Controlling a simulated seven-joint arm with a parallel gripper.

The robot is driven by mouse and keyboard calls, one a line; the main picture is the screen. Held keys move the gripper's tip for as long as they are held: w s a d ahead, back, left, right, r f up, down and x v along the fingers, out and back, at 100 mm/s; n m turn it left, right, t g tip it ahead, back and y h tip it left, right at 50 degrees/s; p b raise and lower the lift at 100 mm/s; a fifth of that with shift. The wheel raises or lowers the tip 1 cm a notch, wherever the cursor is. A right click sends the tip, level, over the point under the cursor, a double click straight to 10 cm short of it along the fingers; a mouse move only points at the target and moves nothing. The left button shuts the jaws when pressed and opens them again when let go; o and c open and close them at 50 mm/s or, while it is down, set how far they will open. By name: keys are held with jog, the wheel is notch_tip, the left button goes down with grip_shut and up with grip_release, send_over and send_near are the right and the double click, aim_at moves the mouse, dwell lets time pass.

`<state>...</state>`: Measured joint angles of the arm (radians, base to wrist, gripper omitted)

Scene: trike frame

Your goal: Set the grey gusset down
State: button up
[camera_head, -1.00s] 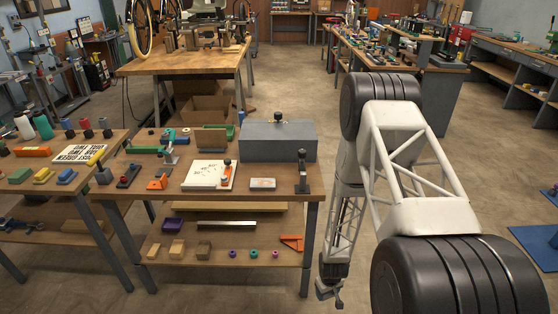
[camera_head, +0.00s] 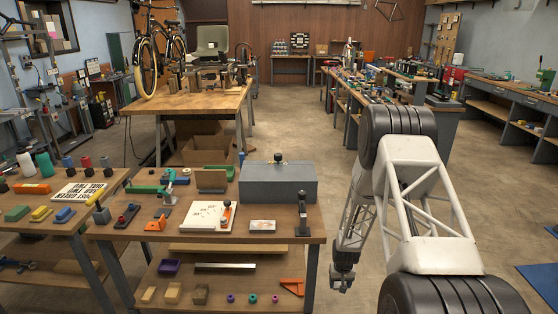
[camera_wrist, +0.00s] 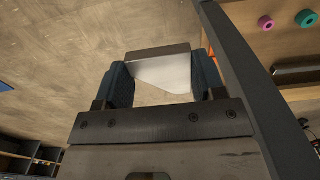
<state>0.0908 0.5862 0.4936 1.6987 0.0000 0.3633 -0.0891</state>
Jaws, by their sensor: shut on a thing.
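My gripper (camera_head: 343,280) hangs low beside the right end of the workbench (camera_head: 270,240) in the head view, too small there to show what it holds. In the wrist view my gripper (camera_wrist: 163,80) is shut on the grey gusset (camera_wrist: 160,64), a pale metal plate with a slanted edge. The gusset spans between the two dark blue finger pads and is clear of the surfaces around it. The floor shows behind it.
A grey bench leg (camera_wrist: 240,85) runs close to the right finger in the wrist view. The lower shelf (camera_wrist: 285,45) beyond it holds small coloured rings. On the bench top stand a grey box (camera_head: 278,185), a white board (camera_head: 207,216) and a dark upright fixture (camera_head: 303,215). Open floor lies right.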

dwell(0.3)
jog(key=s+a+r+n, duration=0.3)
jog(key=a+r, duration=0.2)
jog(key=a, duration=0.4)
jog(key=s+a+r+n, duration=0.3)
jog(key=a+r, duration=0.2)
jog(key=a, duration=0.4)
jog(key=w+a+r+n, duration=0.1)
jog(key=a+r+n, duration=1.1)
jog(key=a+r, duration=1.3)
jog(key=shift+w, duration=0.35)
jog(key=shift+w+a+f, duration=0.25)
jog(key=shift+w+a, duration=0.85)
jog(key=shift+w, duration=1.2)
jog(key=shift+w+a+f, duration=0.25)
jog(key=shift+w+a, duration=0.85)
jog(key=shift+w, duration=1.15)
jog(key=shift+w+a+f, duration=0.25)
jog(key=shift+w+a, duration=0.85)
jog(key=shift+w, duration=1.2)
